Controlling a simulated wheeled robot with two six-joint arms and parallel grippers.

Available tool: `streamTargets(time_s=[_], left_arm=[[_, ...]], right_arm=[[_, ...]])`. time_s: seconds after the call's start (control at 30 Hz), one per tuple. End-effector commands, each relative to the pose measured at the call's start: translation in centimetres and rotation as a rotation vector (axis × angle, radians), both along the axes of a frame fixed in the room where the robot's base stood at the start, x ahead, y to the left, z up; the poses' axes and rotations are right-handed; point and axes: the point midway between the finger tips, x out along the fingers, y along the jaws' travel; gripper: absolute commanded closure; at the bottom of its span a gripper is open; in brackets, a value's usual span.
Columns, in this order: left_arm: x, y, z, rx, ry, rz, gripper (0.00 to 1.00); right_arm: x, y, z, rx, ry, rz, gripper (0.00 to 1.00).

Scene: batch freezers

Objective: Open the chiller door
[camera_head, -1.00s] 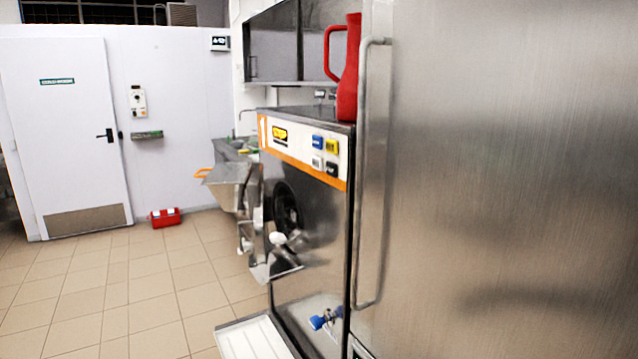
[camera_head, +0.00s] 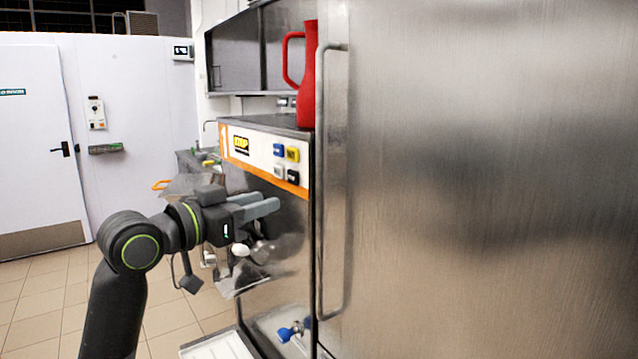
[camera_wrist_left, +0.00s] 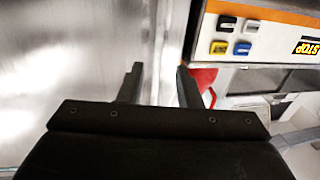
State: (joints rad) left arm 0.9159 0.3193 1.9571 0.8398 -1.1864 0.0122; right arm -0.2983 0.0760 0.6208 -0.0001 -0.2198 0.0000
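The chiller door (camera_head: 490,180) is a large brushed-steel panel filling the right of the head view, and it looks shut. Its long vertical bar handle (camera_head: 321,190) runs down its left edge. My left gripper (camera_head: 270,205) is to the left of the handle, in front of the batch freezer, apart from the handle and empty. In the left wrist view the two fingers of the gripper (camera_wrist_left: 158,82) stand apart, with steel door surface (camera_wrist_left: 70,60) on the left. My right gripper is in neither view.
The batch freezer (camera_head: 285,225) with an orange-edged button panel stands left of the door. A red jug (camera_head: 308,85) is on top of it. A white tray (camera_head: 215,348) juts out at its foot. Tiled floor (camera_head: 25,290) is open on the left.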

Motion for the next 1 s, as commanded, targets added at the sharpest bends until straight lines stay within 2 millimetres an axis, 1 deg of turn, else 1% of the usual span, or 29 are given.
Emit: streamTargets(time_s=[0.03,0.3,0.6,0.8,1.0], left_arm=[[0.6,-0.8,0.3,-0.004,0.003,-0.005,0.69],[4.7,-4.5,0.3,-0.004,0.005,-0.002,0.69],[8.6,-8.0,0.3,-0.002,0.004,-0.001,0.69],[10.4,-9.6,0.2,-0.002,0.003,0.0,0.69],[11.1,-10.2,0.0,-0.001,0.002,0.001,0.69]], right_arm=[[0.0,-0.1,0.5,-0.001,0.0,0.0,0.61],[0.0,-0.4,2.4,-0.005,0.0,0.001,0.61],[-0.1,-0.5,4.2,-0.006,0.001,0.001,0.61],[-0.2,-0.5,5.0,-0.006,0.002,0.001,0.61],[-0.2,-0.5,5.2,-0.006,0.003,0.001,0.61]])
